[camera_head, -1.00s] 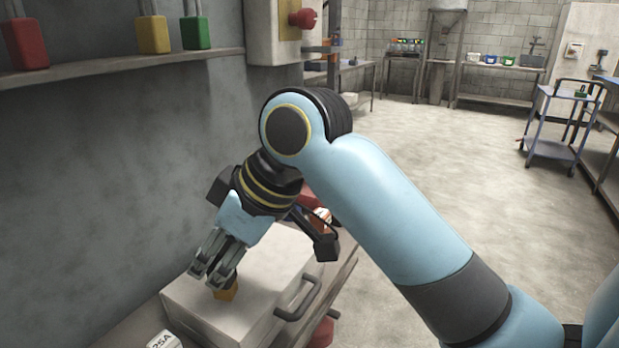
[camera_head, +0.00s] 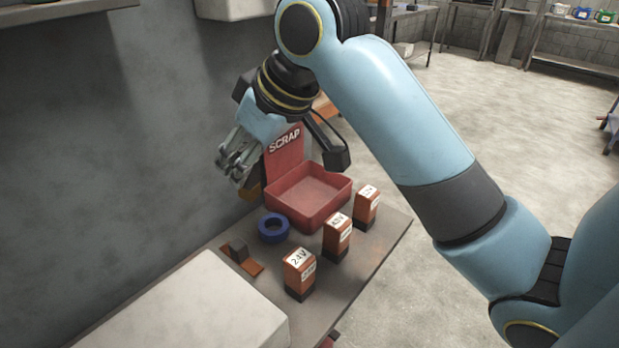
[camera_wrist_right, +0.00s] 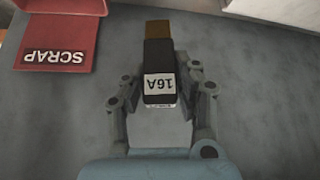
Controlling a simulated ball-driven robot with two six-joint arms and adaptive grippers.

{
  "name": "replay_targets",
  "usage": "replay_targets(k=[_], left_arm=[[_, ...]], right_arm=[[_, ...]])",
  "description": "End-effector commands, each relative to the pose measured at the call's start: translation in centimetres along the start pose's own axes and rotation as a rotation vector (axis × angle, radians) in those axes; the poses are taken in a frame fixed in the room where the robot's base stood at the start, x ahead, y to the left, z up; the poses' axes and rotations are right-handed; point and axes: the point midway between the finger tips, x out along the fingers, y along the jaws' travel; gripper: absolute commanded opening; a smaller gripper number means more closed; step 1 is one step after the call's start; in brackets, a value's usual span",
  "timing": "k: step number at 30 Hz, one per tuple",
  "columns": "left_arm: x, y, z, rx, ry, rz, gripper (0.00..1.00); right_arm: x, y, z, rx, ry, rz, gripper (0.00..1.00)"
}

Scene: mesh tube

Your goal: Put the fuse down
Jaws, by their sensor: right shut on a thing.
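My right gripper (camera_head: 234,168) is shut on the fuse and holds it near the grey wall, beside the red SCRAP bin. In the right wrist view the fuse (camera_wrist_right: 160,62) lies between the fingers (camera_wrist_right: 160,84). It has a dark body, a white label reading 16A and a brown-orange end pointing away from the palm. In the head view only a small ochre part of the fuse (camera_head: 253,191) shows behind the fingers. My left gripper is not in view.
The red SCRAP bin (camera_head: 304,222) stands empty on the bench. A blue ring (camera_head: 273,228), a brown piece with a dark block (camera_head: 240,256) and three orange labelled blocks, one reading 24V (camera_head: 299,273), stand nearer. A pale box (camera_head: 205,310) fills the bench's near end.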

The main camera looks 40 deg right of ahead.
Motion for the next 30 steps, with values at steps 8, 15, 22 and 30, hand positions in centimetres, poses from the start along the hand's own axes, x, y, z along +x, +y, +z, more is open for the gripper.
replay_targets(k=[8, 15, 22, 30], left_arm=[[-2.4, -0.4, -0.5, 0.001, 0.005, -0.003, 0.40], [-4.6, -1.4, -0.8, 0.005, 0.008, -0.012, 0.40], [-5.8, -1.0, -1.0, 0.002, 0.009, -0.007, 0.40], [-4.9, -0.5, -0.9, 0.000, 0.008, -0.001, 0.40]], right_arm=[[-2.6, 5.0, 2.6, -0.005, -0.001, 0.033, 0.00], [-5.2, 8.0, 7.0, -0.070, -0.012, -0.007, 0.00], [-6.7, 8.5, 9.9, -0.130, -0.016, -0.075, 0.00], [-6.1, 8.5, 10.8, -0.152, -0.005, -0.111, 0.00]])
